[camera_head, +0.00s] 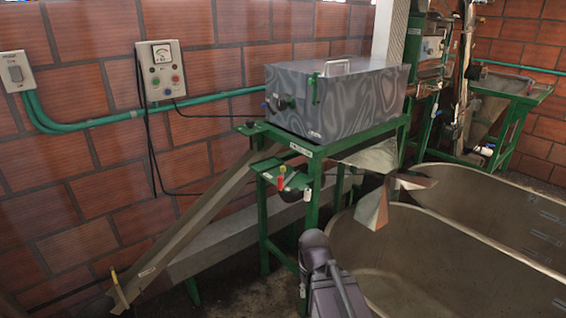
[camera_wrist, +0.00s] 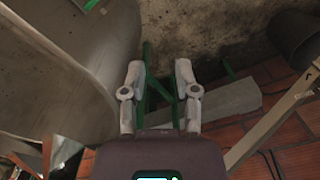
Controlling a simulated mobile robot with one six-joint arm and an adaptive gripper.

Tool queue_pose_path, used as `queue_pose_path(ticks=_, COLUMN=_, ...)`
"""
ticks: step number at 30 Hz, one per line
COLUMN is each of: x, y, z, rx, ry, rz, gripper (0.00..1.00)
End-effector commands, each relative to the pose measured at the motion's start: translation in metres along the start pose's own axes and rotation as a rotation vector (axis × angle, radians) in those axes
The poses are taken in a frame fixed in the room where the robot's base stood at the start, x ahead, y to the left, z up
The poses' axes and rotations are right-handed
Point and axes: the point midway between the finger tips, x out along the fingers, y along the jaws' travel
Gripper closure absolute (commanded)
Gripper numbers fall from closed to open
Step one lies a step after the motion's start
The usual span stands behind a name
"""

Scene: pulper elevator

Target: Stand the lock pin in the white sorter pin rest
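In the head view a small upright red-topped piece (camera_head: 281,176) stands at the green frame below the grey metal box; it may be the lock pin, but I cannot tell. I cannot make out a white pin rest for certain; a small white piece (camera_head: 487,150) shows on the far right green stand. In the wrist view my gripper (camera_wrist: 157,75) is open and empty, its two fingers apart above the floor and green legs. My dark arm shows at the bottom of the head view.
The grey metal box (camera_head: 338,97) sits on a green frame (camera_head: 313,150). Large tanks (camera_head: 440,245) fill the right. A sloping chute (camera_head: 195,222) runs down left. A control box (camera_head: 161,70) with cables hangs on the brick wall. Some dark floor is clear below the frame.

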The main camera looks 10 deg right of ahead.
Motion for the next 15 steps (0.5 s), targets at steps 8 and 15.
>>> queue_pose_path(ticks=8, x=-0.03, y=0.0, z=0.0, rx=0.0, ry=0.0, rz=0.0, gripper=0.6)
queue_pose_path(ticks=15, x=-0.03, y=0.0, z=0.0, rx=0.0, ry=0.0, rz=0.0, gripper=0.6)
